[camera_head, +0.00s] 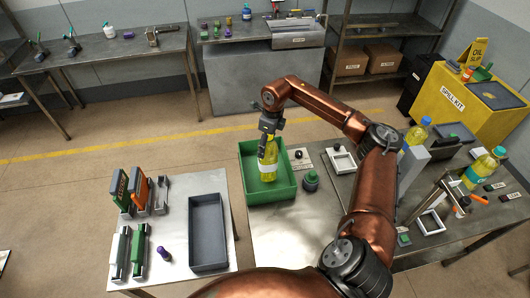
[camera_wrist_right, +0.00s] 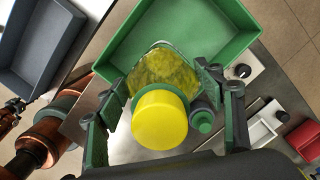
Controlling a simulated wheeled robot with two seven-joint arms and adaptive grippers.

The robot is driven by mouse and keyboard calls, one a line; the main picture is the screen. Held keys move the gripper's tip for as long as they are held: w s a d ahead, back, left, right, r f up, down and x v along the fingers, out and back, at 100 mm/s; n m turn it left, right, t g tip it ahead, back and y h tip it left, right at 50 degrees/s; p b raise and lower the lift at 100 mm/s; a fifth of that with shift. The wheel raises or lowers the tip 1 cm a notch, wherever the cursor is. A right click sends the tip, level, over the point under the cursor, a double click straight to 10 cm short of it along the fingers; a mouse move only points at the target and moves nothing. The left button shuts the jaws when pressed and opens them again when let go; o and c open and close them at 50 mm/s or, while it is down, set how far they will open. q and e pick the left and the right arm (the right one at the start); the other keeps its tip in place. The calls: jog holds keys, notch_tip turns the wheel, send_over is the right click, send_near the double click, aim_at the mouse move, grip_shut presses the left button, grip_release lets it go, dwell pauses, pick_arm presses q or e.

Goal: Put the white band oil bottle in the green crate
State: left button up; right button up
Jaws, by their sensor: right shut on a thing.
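The oil bottle with the white band (camera_head: 267,168) is yellow and upright, over or inside the green crate (camera_head: 272,194). My right gripper (camera_head: 270,132) comes from above and is shut on its upper part. In the right wrist view my right gripper (camera_wrist_right: 162,100) has a finger on each side of the bottle, whose yellow cap (camera_wrist_right: 161,120) faces the camera. The green crate (camera_wrist_right: 222,42) lies beyond it. I cannot tell whether the bottle's base touches the crate floor. My left gripper is not in view.
A grey tray (camera_head: 207,233) stands left of the crate. A dark green round-topped object (camera_head: 311,180) stands close to the crate's right side. Two other yellow bottles, one blue-capped (camera_head: 416,133) and one green-capped (camera_head: 484,168), stand at the right. The rest of the crate looks empty.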

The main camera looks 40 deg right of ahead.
aim_at(268, 167)
jog(key=f+b, duration=0.2)
jog(key=f, duration=0.1)
jog(key=shift+w+f, duration=0.3)
jog(key=shift+w, duration=0.05)
jog(key=o, duration=1.6)
jog(key=shift+f, duration=0.25)
jog(key=o, duration=0.5)
